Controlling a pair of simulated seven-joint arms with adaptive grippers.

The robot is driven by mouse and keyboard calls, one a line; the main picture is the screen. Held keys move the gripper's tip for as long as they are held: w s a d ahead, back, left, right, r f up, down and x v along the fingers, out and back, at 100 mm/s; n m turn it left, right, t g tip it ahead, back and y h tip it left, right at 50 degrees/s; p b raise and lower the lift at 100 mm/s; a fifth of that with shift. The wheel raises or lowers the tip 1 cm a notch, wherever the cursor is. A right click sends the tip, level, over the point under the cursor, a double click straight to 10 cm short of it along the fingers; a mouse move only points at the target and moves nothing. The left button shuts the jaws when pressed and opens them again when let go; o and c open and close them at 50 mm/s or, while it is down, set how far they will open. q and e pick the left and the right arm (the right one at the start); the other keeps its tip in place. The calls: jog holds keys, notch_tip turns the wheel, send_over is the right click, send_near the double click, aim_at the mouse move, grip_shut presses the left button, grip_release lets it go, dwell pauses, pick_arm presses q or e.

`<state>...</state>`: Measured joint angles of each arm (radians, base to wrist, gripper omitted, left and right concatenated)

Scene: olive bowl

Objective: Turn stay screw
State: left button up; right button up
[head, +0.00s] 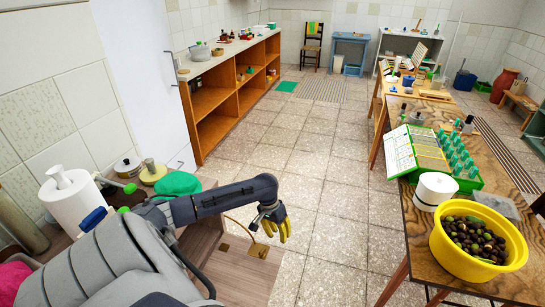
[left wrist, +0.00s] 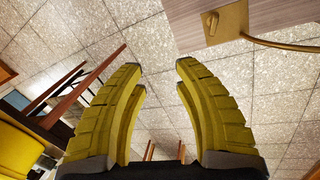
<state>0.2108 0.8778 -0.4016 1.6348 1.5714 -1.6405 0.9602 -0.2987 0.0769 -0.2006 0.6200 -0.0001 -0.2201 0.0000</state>
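A brass plate (head: 258,251) sits on a wooden board (head: 235,275) at the bottom middle of the head view. A thin curved brass stay (head: 237,227) rises beside it. In the left wrist view the plate (left wrist: 226,24) carries a small knob-like screw (left wrist: 211,20), and the stay (left wrist: 282,45) runs off to the right. My left gripper (head: 278,229), with yellow fingers, is just beyond the board in the head view. In the left wrist view the gripper (left wrist: 160,66) is open and empty, its fingertips apart from the screw. My right gripper is not in view.
A table (head: 418,238) on the right holds a yellow bowl of olives (head: 440,247), a white roll (head: 433,187) and green-capped bottles (head: 455,150). A paper roll (head: 70,203) and green cloth (head: 178,184) are at left. The tiled floor (head: 335,215) between is clear.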

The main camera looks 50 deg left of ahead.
aim_at(264, 248)
pick_arm(q)
jog(key=s+a+r+m+y, duration=0.1)
jog(key=s+a+r+y, duration=0.1)
jog(key=a, duration=0.4)
jog(key=shift+g, duration=0.4)
notch_tip(264, 248, down, 18)
jog(key=shift+s+a+r, duration=0.1)
jog(key=shift+a+r, duration=0.05)
jog(key=shift+r, duration=0.1)
jog(key=shift+o, duration=0.2)
grip_shut()
